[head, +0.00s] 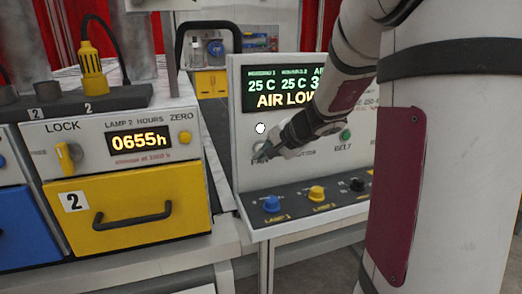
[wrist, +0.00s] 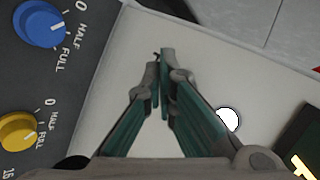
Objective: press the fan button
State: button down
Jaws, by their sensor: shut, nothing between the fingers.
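The fan button is hidden behind my fingertips; only its "FAN" label shows below them on the control panel (head: 360,188) in the head view. My gripper (head: 263,153) is shut and empty, with its tips at the panel's left part, just above that label. I cannot tell whether the tips touch the panel. In the wrist view my gripper (wrist: 160,58) points at the pale panel face (wrist: 225,70), and no button shows beyond the tips. A round white light (head: 260,128) sits above the tips; it also shows right of the fingers in the wrist view (wrist: 229,119).
A green button (head: 345,135) labelled "BELT" is to the right. Blue (head: 272,203), yellow (head: 317,193) and black (head: 357,184) knobs line the lower ledge. A display (head: 285,90) reads "AIR LOW". A yellow drawer unit (head: 130,205) stands left.

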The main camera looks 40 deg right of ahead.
jog(key=shift+w+d, duration=0.1)
jog(key=shift+w, duration=0.25)
jog(key=shift+w+d+b, duration=0.15)
jog(key=shift+w+b, duration=0.2)
jog(key=shift+w, duration=0.05)
dwell(0.7)
jog(key=shift+s, duration=0.15)
jog(key=shift+s+a, duration=0.25)
jog(key=shift+s, duration=0.4)
jog(key=s, duration=0.2)
jog(key=s+a+b, duration=0.1)
jog(key=s, duration=0.2)
jog(key=shift+a, duration=0.2)
jog(key=shift+w, duration=0.1)
dwell(0.9)
